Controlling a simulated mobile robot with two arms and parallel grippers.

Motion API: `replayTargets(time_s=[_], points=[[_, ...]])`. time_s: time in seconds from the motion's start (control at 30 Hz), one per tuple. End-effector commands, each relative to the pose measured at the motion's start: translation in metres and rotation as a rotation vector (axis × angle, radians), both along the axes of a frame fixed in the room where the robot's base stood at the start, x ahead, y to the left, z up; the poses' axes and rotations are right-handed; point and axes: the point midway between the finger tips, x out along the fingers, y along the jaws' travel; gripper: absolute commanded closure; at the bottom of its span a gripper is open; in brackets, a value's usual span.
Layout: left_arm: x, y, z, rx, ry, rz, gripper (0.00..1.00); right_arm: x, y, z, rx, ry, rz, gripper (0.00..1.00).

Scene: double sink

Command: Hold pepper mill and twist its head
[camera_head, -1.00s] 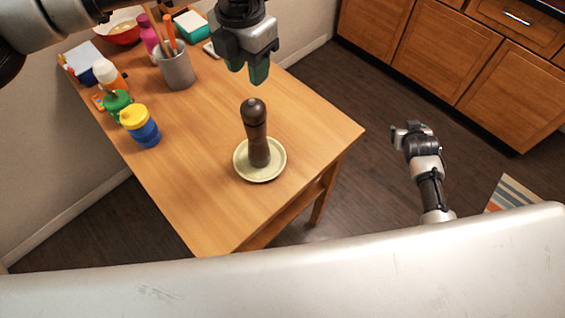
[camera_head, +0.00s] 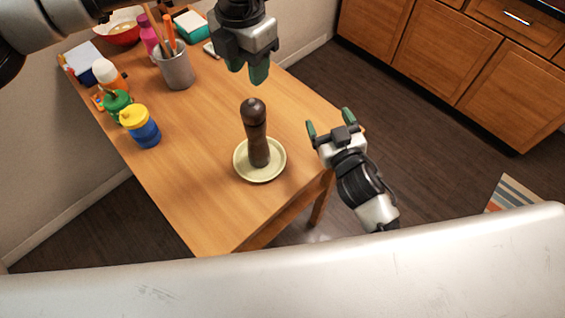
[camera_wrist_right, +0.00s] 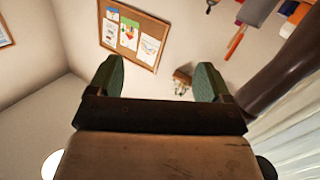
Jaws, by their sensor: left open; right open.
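The dark brown pepper mill (camera_head: 256,135) stands upright on a pale yellow-green saucer (camera_head: 243,172) near the table's right side in the head view. My left gripper (camera_head: 248,71) is open and empty, above and behind the mill, pointing down. My right gripper (camera_head: 328,121) is open and empty, to the right of the mill by the table's right edge, apart from it. In the right wrist view its two green fingers (camera_wrist_right: 157,80) are spread with nothing between them. A dark brown shape (camera_wrist_right: 285,75) stands at the right there; I cannot tell whether it is the mill.
On the wooden table (camera_head: 200,200), a grey utensil cup (camera_head: 175,70), a yellow-lidded blue cup (camera_head: 141,128), a green bottle (camera_head: 117,106) and a red bowl (camera_head: 124,35) stand towards the left and back. The table's front is clear. Wooden cabinets (camera_head: 445,50) stand beyond.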

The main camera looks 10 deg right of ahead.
Motion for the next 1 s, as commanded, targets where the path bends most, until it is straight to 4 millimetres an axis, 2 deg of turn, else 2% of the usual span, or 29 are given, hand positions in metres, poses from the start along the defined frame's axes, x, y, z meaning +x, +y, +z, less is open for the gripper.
replayTargets(time_s=[0.03, 0.1, 0.2, 0.3, 0.43, 0.53, 0.63, 1.0], points=[[0.000, 0.000, 0.000, 0.000, 0.000, 0.000, 0.57, -0.017, 0.024, -0.005, 0.027, 0.003, 0.053, 0.21], [0.000, 0.000, 0.000, 0.000, 0.000, 0.000, 0.57, -0.037, 0.052, -0.007, 0.062, 0.002, 0.117, 0.21], [0.000, 0.000, 0.000, 0.000, 0.000, 0.000, 0.57, -0.061, 0.082, -0.007, 0.105, 0.001, 0.190, 0.21], [0.000, 0.000, 0.000, 0.000, 0.000, 0.000, 0.57, -0.078, 0.102, -0.005, 0.139, 0.000, 0.240, 0.21], [0.000, 0.000, 0.000, 0.000, 0.000, 0.000, 0.57, -0.088, 0.115, -0.004, 0.160, -0.001, 0.272, 0.21], [0.000, 0.000, 0.000, 0.000, 0.000, 0.000, 0.57, -0.084, 0.120, -0.003, 0.166, -0.002, 0.279, 0.21], [0.000, 0.000, 0.000, 0.000, 0.000, 0.000, 0.57, -0.073, 0.125, -0.003, 0.164, -0.005, 0.279, 0.21], [0.000, 0.000, 0.000, 0.000, 0.000, 0.000, 0.57, -0.015, 0.151, -0.003, 0.163, -0.004, 0.277, 0.21]])
